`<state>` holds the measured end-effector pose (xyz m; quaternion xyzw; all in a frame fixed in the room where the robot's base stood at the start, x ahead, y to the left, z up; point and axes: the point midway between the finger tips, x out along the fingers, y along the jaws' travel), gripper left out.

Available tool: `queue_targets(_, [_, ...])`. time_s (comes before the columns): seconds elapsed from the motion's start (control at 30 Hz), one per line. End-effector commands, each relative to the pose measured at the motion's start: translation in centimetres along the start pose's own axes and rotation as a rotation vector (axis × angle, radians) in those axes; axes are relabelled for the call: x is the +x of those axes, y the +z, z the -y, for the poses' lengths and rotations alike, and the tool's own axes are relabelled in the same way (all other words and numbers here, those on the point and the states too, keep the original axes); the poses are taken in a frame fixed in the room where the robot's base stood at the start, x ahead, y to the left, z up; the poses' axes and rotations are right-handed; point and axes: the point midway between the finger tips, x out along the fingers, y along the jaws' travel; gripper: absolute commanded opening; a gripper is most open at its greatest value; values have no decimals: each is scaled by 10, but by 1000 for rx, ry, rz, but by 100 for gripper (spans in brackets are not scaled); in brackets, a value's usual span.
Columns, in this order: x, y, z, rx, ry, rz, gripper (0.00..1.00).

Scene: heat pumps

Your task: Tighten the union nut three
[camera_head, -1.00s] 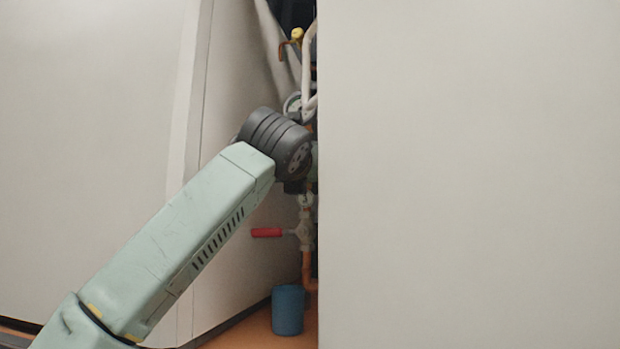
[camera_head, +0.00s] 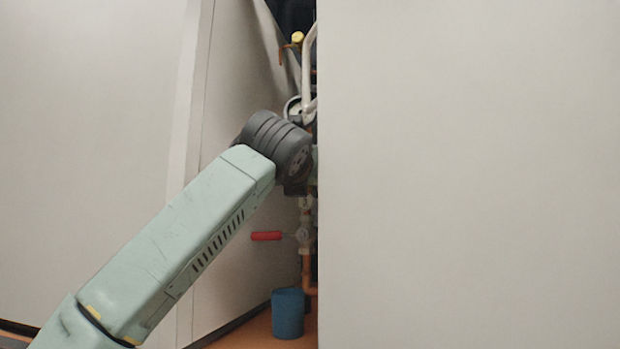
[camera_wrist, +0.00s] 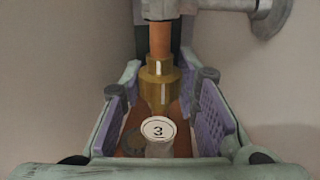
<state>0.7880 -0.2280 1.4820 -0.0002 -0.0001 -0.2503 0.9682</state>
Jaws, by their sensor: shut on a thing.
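In the wrist view, union nut three (camera_wrist: 160,93) is a brass fitting on an upright copper pipe (camera_wrist: 160,40). A round white tag marked "3" (camera_wrist: 158,129) sits just in front of and below it. My gripper (camera_wrist: 166,84) has its two purple-padded fingers on either side of the brass nut and is shut on it. The exact contact between pads and nut is partly hidden. In the head view my arm reaches into the narrow gap, and my gripper and the nut are hidden behind the wrist joint and the panel.
A large pale panel (camera_head: 470,180) fills the right of the head view. A pale cabinet wall (camera_head: 235,190) stands to the left of the gap. A red-handled valve (camera_head: 266,236) and a blue container (camera_head: 288,313) are below my wrist. A grey pipe fitting (camera_wrist: 268,14) is close at upper right.

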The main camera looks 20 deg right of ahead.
Motion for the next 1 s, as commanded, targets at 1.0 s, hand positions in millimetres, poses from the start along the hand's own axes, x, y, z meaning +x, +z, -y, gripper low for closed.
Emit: queue_targets(1.0, [0, 1, 1, -3, -174, -2, 0])
